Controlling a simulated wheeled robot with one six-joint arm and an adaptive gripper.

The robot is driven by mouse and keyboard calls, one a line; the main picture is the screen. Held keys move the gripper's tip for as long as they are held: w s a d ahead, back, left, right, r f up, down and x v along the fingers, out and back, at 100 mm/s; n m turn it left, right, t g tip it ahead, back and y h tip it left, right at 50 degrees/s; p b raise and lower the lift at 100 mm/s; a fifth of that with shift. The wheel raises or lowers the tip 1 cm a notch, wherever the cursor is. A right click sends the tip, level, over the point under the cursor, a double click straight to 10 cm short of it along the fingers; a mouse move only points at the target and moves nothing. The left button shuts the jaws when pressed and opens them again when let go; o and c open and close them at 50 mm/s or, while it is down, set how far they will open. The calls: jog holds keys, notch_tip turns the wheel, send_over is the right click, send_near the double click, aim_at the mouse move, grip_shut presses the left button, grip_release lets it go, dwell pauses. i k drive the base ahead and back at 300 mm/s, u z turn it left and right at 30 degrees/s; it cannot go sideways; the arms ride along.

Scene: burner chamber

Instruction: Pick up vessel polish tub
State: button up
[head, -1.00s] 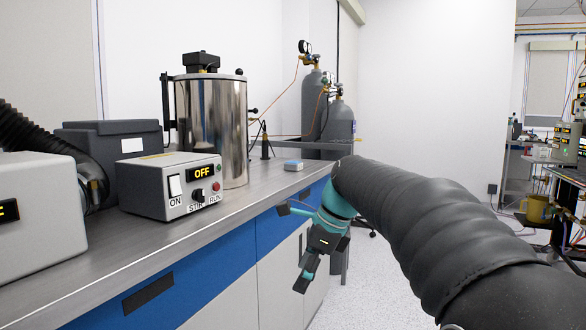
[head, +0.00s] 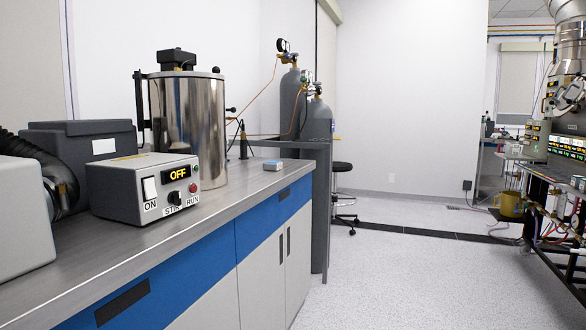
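A small light-grey and blue tub (head: 273,165) sits on the steel-grey counter (head: 235,195), near its far end and close to the front edge. It fits the vessel polish tub, but its label is too small to read. My gripper and arm are not in view.
A control box (head: 145,188) reading OFF and a shiny metal vessel (head: 188,125) stand on the counter left of the tub. Gas cylinders (head: 317,122) stand beyond it. A stool (head: 343,190) is behind the counter's end. An equipment rack (head: 565,185) is at right; the floor between is clear.

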aim_at(270, 165)
jog(key=z, duration=0.9)
jog(key=i, duration=2.4)
jog(key=u, duration=2.55)
